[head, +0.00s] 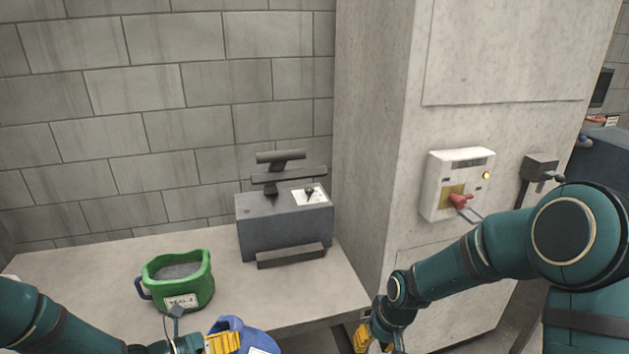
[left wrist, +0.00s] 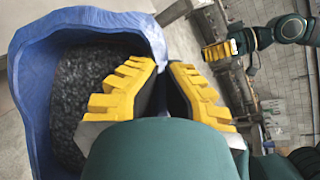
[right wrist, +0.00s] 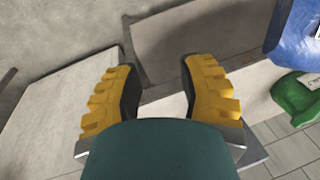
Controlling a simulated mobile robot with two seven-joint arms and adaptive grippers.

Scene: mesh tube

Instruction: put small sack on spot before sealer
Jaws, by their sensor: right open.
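A blue sack (head: 236,330) shows at the bottom of the head view, partly cut off. In the left wrist view the blue sack (left wrist: 30,75) is open at the top and holds dark grains. My left gripper (head: 222,343) is shut on its rim; the fingers also show in the left wrist view (left wrist: 163,68). A green sack (head: 190,290) with a label stands upright on the table, filled with grey grains. The grey sealer (head: 283,228) stands behind and to the right, with bare table before it. My right gripper (head: 374,342) is open and empty (right wrist: 157,75), beside the table's right end.
The pale table (head: 85,270) runs along a block wall. A concrete pillar (head: 375,130) rises right of the sealer. A white switch box (head: 460,180) with a red handle hangs on it. The green sack stands left of the clear space before the sealer.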

